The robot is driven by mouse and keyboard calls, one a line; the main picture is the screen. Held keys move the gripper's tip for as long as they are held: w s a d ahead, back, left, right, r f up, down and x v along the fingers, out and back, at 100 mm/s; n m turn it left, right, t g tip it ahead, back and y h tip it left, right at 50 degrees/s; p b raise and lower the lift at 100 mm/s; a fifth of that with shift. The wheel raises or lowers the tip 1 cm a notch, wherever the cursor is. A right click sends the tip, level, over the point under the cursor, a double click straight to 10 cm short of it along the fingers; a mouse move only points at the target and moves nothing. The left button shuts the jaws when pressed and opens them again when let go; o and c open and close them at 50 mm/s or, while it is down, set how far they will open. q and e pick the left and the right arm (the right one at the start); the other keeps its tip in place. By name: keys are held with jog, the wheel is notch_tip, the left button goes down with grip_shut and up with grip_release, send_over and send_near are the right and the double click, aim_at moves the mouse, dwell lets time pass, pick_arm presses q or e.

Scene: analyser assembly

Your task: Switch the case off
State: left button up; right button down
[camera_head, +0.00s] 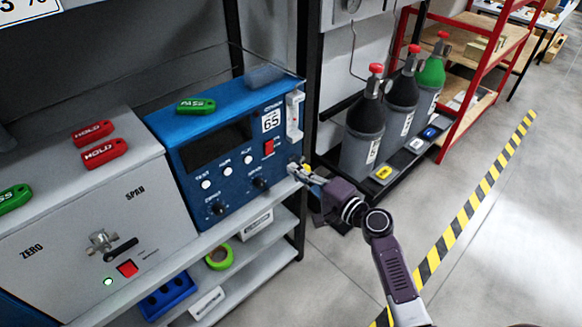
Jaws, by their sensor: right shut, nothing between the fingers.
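A blue case (233,152) stands on the shelf, with a dark display, several white buttons, black knobs and a red switch (269,148) on its front. To its left is a grey case (60,262) marked ZERO and SPAN, with a red switch (128,268) and a lit green lamp (107,281). My right gripper (294,169) is shut and empty, at the lower right corner of the blue case's front; I cannot tell whether it touches it. It is below and right of the blue case's red switch. My left gripper is not in view.
Green PASS (195,106) and red HOLD tags (105,153) lie on the cases. Gas cylinders (363,130) stand behind my right arm. The floor at right is clear.

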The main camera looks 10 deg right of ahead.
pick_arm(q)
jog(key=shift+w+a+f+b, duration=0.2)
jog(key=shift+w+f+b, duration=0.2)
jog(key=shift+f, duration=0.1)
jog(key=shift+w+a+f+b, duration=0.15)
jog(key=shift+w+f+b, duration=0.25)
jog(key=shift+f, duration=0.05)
pick_arm(e)
jog(key=v, duration=0.6)
jog(key=shift+s+f, duration=0.2)
jog(key=shift+f, duration=0.45)
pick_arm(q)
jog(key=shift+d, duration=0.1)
pick_arm(e)
jog(key=shift+d, duration=0.15)
